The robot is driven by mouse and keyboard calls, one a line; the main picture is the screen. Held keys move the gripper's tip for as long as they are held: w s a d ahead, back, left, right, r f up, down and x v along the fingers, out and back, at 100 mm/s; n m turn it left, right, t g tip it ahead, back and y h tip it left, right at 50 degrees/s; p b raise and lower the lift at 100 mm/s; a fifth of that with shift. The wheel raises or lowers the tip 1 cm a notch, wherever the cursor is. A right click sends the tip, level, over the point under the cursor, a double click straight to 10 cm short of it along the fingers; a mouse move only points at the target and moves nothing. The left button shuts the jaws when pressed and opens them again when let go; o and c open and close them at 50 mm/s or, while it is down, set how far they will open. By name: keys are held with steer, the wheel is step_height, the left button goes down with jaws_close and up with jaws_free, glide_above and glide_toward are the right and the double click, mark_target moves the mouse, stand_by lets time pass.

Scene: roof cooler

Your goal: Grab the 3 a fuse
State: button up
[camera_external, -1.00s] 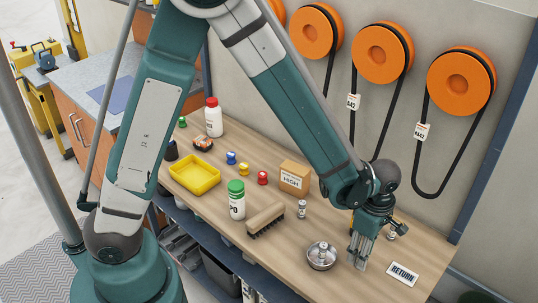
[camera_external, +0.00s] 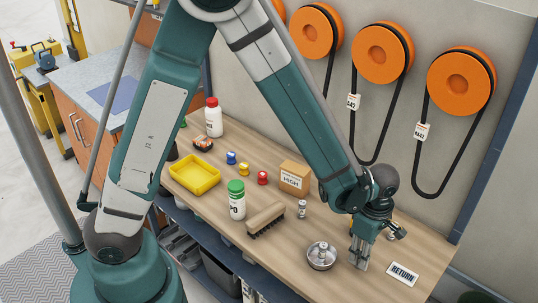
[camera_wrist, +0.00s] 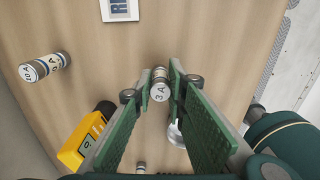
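The 3 A fuse (camera_wrist: 160,88) is a small white and metal cylinder with its "3 A" label facing the wrist camera. In the wrist view it sits between the far ends of my gripper's two green-padded fingers (camera_wrist: 159,80). The fingers are apart, with narrow gaps seeming to show beside the fuse. In the external view my gripper (camera_external: 359,264) points down at the right part of the bench, and the fuse cannot be made out there.
A yellow meter (camera_wrist: 82,141) is close to the left finger. A RETURN card (camera_external: 403,273) lies right of my gripper, and a round metal part (camera_external: 321,256) stands to its left on the wooden bench.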

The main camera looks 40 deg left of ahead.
steer(key=shift+c, duration=1.2)
steer(key=shift+r, duration=0.15)
steer(key=shift+r, duration=4.85)
steer(key=shift+w+d, duration=0.1)
